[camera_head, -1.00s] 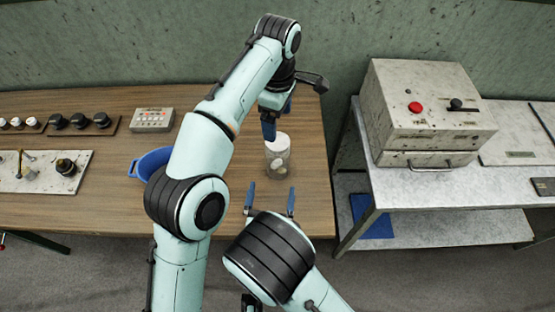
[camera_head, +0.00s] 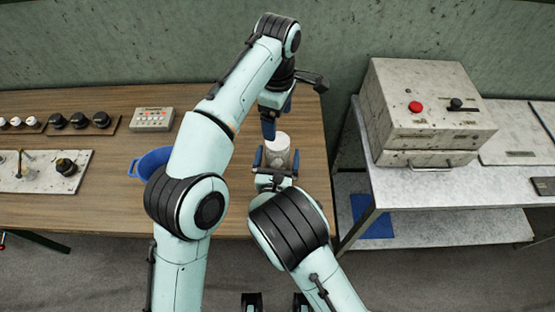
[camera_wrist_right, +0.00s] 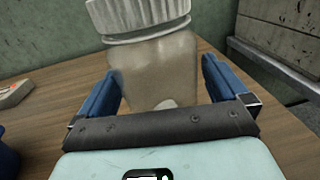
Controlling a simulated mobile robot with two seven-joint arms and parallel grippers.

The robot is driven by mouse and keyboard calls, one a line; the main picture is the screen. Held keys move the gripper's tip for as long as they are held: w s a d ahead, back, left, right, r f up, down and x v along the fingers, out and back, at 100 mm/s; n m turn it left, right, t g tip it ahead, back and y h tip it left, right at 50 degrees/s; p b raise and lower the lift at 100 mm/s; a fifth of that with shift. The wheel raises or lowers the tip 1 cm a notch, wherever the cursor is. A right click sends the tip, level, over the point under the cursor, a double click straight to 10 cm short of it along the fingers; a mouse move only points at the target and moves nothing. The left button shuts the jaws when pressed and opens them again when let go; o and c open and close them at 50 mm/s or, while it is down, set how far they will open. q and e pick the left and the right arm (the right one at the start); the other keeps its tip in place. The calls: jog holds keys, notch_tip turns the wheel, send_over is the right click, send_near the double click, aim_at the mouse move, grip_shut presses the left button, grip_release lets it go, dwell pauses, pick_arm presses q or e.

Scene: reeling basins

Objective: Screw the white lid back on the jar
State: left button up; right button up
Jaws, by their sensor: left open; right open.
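The clear jar (camera_head: 281,158) stands upright on the wooden table near its right end. The white ribbed lid (camera_head: 277,142) sits on top of it; in the right wrist view the lid (camera_wrist_right: 138,14) covers the mouth of the jar (camera_wrist_right: 160,70), and I cannot tell how far it is threaded. My right gripper (camera_head: 276,156) is open, with its blue fingers on either side of the jar's body; a gap shows at the right finger in the wrist view. My left gripper (camera_head: 269,128) is open, pointing down just above and beside the lid, one finger partly hidden.
A blue basin (camera_head: 152,161) stands left, partly behind my left arm. A button box (camera_head: 152,119), a plate with knobs (camera_head: 40,172) and racks of knobs (camera_head: 82,122) lie further left. A metal bench (camera_head: 440,188) with a control box (camera_head: 425,105) stands right of the table.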

aim_at(277, 141)
grip_shut()
pick_arm(q)
jog(key=m, duration=0.3)
jog(key=shift+m, duration=0.4)
jog(key=m, duration=0.5)
jog(key=shift+f, duration=4)
